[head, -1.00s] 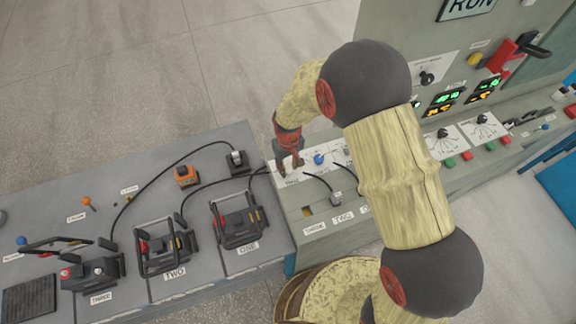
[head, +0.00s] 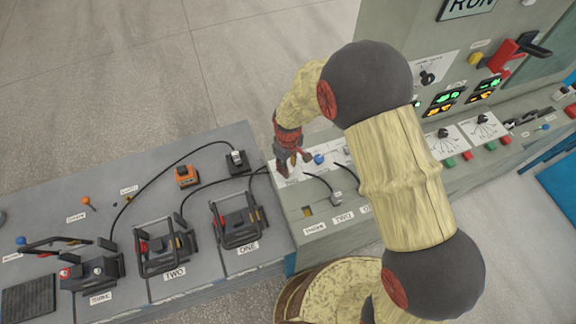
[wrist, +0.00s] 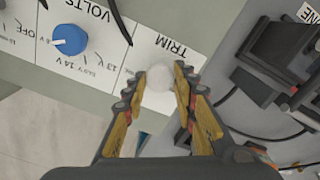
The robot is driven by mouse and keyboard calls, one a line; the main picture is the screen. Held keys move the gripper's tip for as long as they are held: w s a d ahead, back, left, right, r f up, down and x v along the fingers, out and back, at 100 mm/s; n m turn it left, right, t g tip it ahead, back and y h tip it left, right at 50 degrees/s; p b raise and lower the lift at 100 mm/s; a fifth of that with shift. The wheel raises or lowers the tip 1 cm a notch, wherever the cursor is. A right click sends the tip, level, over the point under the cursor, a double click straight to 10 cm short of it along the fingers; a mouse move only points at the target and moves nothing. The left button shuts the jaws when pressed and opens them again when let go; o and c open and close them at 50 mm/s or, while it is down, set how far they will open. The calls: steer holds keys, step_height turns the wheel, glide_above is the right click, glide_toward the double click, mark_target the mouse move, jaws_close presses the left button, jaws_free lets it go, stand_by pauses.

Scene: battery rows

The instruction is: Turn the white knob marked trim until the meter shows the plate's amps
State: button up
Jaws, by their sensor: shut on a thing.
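The white trim knob (wrist: 160,78) sits on a white panel beside the upside-down word TRIM in the wrist view. My gripper (wrist: 163,72) has its yellow-padded fingers on either side of the knob and is shut on it. In the head view my gripper (head: 291,164) is at the left end of the sloped console, where the fingers hide the knob. I cannot pick out the meter's reading or the plate's amps in either view.
A blue knob (wrist: 69,39) under VOLTS is close beside the trim knob; it also shows in the head view (head: 319,159). A grey bench with batteries (head: 238,222) and black cables lies to the left. Lit green and orange displays (head: 446,103) are at the right.

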steer(key=o, duration=1.2)
steer(key=shift+c, duration=0.2)
step_height(320, 180, up, 12)
stand_by(0.5)
steer(key=s+d+r+m+t+b, duration=0.2)
steer(key=s+d+r+m+b, duration=0.2)
steer(key=s+d+r, duration=0.5)
steer(key=s+d+r+m+t+b, duration=0.3)
steer(key=s+d+r+m, duration=0.3)
steer(key=d, duration=0.8)
steer(key=s+r+b, duration=0.1)
steer(key=s+r, duration=0.2)
steer(key=s, duration=0.1)
steer(key=shift+d+r+m+t, duration=0.15)
steer(key=shift+d+m+t, duration=0.15)
steer(key=shift+d, duration=0.1)
